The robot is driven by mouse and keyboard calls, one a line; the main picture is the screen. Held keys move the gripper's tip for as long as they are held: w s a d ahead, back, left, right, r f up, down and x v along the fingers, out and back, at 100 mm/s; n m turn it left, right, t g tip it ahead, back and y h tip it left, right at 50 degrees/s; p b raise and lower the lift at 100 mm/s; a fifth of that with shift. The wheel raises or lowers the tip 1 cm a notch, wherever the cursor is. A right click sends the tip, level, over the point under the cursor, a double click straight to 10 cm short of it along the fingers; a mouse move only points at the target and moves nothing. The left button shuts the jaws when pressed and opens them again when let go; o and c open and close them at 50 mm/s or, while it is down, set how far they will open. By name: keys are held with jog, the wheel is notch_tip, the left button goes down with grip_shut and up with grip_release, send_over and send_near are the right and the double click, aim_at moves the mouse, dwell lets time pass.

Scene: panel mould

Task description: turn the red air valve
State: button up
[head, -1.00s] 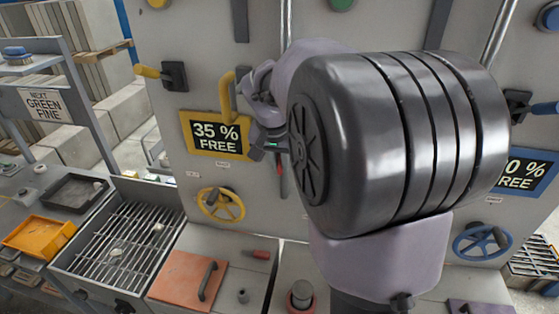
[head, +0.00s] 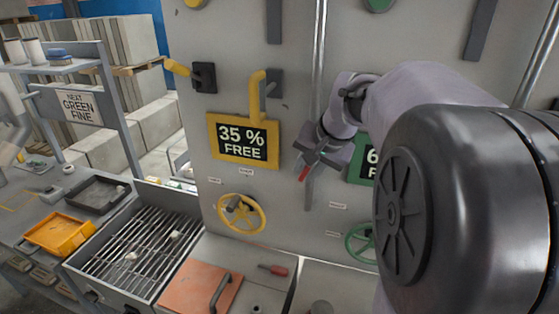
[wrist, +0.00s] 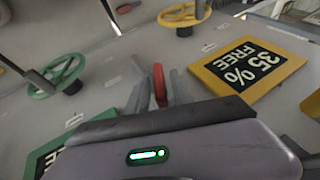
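The red valve handle (wrist: 159,84) shows in the wrist view as a narrow red piece between the two fingers of my gripper (wrist: 162,92). A finger stands close on each side of it. I cannot tell whether they press on it. In the head view, a small red part (head: 303,173) shows at the lower left of my gripper (head: 313,160), close to the grey wall panel and the vertical pipe. The gripper hides most of the valve.
A yellow "35 % FREE" sign (head: 243,141) is left of my gripper, with a yellow handwheel (head: 241,213) below. A green sign (head: 361,168) and green handwheel (head: 361,243) are to the right. A grated tray (head: 135,254) stands lower left.

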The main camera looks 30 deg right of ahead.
jog(key=p+v, duration=0.1)
jog(key=v, duration=1.1)
jog(key=shift+p, duration=0.3)
